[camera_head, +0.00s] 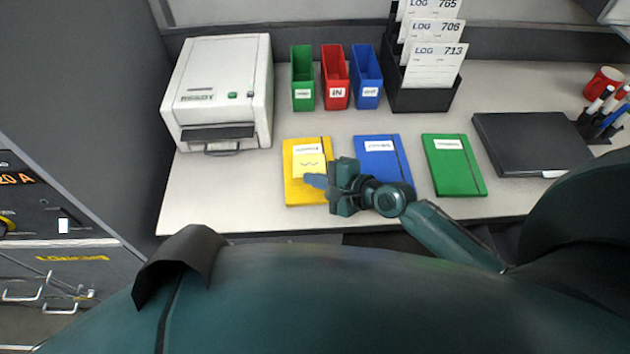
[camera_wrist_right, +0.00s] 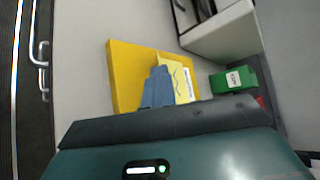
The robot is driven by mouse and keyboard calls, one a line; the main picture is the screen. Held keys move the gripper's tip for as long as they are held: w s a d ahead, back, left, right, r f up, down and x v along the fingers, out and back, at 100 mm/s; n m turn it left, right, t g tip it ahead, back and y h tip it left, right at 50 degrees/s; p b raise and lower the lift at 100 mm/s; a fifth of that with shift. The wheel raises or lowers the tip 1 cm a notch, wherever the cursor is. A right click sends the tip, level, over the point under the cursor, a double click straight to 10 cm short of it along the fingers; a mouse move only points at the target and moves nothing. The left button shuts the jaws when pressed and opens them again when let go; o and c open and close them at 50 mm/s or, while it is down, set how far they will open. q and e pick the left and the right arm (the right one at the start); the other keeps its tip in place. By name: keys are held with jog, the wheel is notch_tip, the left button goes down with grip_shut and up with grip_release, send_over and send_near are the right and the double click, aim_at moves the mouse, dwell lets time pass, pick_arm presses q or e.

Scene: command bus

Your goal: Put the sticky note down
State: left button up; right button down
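A pale yellow sticky note (camera_head: 311,164) with a squiggle on it is over the yellow notebook (camera_head: 293,190), just below its white label. My right gripper (camera_head: 316,181) is low over the notebook's right side, its blue fingers pointing left. In the right wrist view the fingers (camera_wrist_right: 158,88) look closed together at the near edge of the sticky note (camera_wrist_right: 178,78), which sticks out past them over the yellow notebook (camera_wrist_right: 125,75). Whether the note touches the cover is hard to tell. My left gripper does not show.
A blue notebook (camera_head: 375,146) and a green notebook (camera_head: 453,172) lie to the right on the desk. Behind stand a printer (camera_head: 225,80), green, red and blue bins (camera_head: 335,85) and a black log rack (camera_head: 425,98). A dark binder (camera_head: 515,140) lies farther right.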

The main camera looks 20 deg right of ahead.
jog(key=shift+f, duration=0.6)
jog(key=c, duration=2)
grip_release()
jog(key=shift+c, duration=0.2)
